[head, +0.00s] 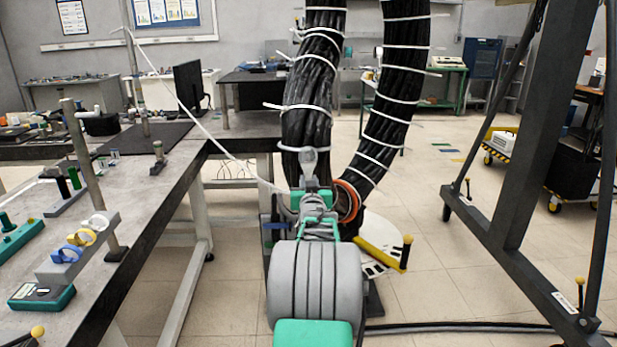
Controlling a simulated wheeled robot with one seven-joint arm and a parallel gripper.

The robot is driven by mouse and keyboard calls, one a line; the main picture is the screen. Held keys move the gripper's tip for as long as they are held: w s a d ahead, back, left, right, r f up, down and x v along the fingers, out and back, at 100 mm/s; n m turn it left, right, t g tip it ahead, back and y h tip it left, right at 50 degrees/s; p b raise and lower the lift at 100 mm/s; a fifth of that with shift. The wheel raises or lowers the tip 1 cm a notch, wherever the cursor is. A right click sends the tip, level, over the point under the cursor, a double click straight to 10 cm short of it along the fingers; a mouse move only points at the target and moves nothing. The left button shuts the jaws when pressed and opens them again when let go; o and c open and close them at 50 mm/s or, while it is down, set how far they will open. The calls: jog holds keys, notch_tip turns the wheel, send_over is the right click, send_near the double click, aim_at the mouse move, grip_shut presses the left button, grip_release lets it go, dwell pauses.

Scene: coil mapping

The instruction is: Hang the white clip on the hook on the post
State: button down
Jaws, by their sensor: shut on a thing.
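My gripper (312,197), grey with green parts, is in front of the thick black cable bundle at picture centre. It is seen from behind and is shut; my own wrist hides most of what it holds. A thin white line (205,128) slants from the top of a tall thin post (138,85) down to the gripper's left side. A white ring-shaped clip (98,223) sits on a grey rack (58,268) on the left bench, beside a yellow clip (82,236) and a blue one (66,254). I cannot make out a hook on the post.
Black bundles (310,110) with white ties hang close ahead. The left bench (150,215) also carries a thicker post (84,165) and a green meter (41,297). A dark frame (521,130) stands at right. Floor between is mostly clear, with a black cable (460,327) across it.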

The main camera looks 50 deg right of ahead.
aim_at(308, 179)
jog(key=shift+s+a, duration=0.1)
jog(key=shift+b+v, duration=0.45)
jog(key=shift+v, duration=0.9)
jog(key=shift+s+a+b, duration=0.45)
jog(key=shift+a+b, duration=0.05)
jog(key=shift+a, duration=0.05)
